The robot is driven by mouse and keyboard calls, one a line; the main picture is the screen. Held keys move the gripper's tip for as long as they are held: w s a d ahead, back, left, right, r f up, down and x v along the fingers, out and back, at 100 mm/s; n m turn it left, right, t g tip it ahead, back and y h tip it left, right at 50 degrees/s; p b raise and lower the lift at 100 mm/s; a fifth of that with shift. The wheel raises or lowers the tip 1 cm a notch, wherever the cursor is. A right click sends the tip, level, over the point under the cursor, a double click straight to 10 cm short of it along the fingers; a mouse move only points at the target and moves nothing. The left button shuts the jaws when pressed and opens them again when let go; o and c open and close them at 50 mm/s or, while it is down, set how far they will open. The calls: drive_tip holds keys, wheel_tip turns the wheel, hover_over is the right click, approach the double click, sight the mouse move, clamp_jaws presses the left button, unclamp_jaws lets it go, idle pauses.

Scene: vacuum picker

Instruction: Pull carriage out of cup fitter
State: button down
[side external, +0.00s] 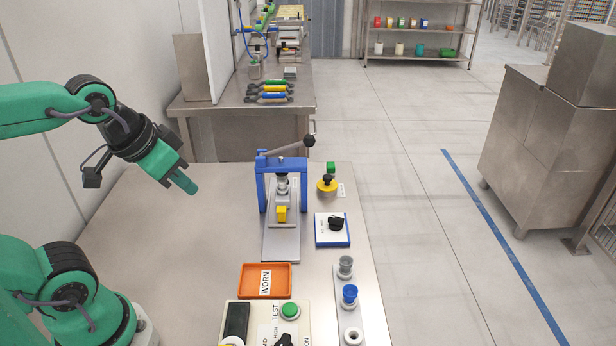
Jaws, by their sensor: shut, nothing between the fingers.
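The cup fitter is a blue press frame (261,185) on the table, with a dark lever (290,146) ending in a round knob at upper right. A grey track plate (281,245) runs from it towards the front. The carriage, a grey block with a yellow grip (282,213), sits on the track at the frame, under the grey press head (282,186). I cannot tell whether it touches the head. My gripper (184,185) is shut and empty, in the air left of the cup fitter and clear of it.
An orange WORN tray (264,293) and a test box (258,313) with a green button stand in front. A rack (350,322) with grey and blue cups is at front right. A blue-edged pad (332,243) and yellow-black knob (326,186) stand right. The table's left is clear.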

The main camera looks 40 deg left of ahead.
drive_tip(key=c, duration=2.2)
unclamp_jaws()
drive_tip(key=c, duration=1.5)
unclamp_jaws()
drive_tip(key=shift+w, duration=0.1)
drive_tip(key=shift+o, duration=0.9)
drive_tip(key=shift+w, duration=0.15)
drive_tip(key=n+g, duration=0.6)
drive_tip(key=n, duration=0.3)
hover_over(281, 211)
wheel_tip(281, 211, down, 14)
drive_tip(key=shift+r, duration=0.1)
drive_tip(key=shift+w+f, duration=0.15)
drive_tip(key=shift+f, duration=0.25)
drive_tip(key=shift+f, duration=0.1)
drive_tip(key=shift+f, duration=3.75)
